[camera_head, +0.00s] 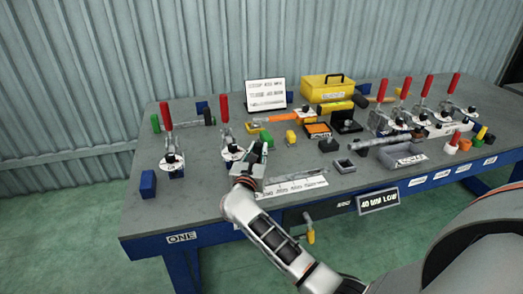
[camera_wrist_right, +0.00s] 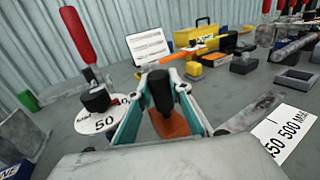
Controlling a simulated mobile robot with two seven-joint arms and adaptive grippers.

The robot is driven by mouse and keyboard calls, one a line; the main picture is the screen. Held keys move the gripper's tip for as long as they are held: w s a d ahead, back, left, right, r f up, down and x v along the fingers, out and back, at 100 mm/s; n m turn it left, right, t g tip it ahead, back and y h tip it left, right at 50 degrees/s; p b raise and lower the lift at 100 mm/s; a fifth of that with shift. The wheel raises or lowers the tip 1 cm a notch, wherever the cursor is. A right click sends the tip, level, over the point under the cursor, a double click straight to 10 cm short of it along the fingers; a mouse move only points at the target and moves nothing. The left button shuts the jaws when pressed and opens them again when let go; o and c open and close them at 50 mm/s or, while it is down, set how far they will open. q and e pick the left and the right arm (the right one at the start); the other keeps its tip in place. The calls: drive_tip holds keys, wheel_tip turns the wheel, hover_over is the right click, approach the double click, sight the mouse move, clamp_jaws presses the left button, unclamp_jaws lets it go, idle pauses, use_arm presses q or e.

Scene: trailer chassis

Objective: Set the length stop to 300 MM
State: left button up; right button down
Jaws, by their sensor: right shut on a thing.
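My right gripper (camera_head: 259,158) is low over the bench, at the left end of the white length scale (camera_head: 292,187). In the right wrist view its two teal fingers (camera_wrist_right: 160,112) stand on either side of a black knob (camera_wrist_right: 160,90) with an orange piece (camera_wrist_right: 172,123) below it. It is shut on this knob. The scale also shows in the wrist view (camera_wrist_right: 290,132), to the right of the fingers, with only "50 500 MM" readable. The knob's position against the marks cannot be read. My left gripper is not in view.
Red-handled clamps stand close left, one with a white "50" plate (camera_wrist_right: 100,118), and more at the right (camera_head: 445,105). A torque wrench (camera_head: 288,118), white sign (camera_head: 265,93) and yellow toolbox (camera_head: 328,88) lie behind. A grey square frame (camera_head: 344,166) is to the right.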

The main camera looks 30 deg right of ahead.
drive_tip(key=c, duration=1.8)
unclamp_jaws()
drive_tip(key=shift+s, duration=0.1)
drive_tip(key=v, duration=1.2)
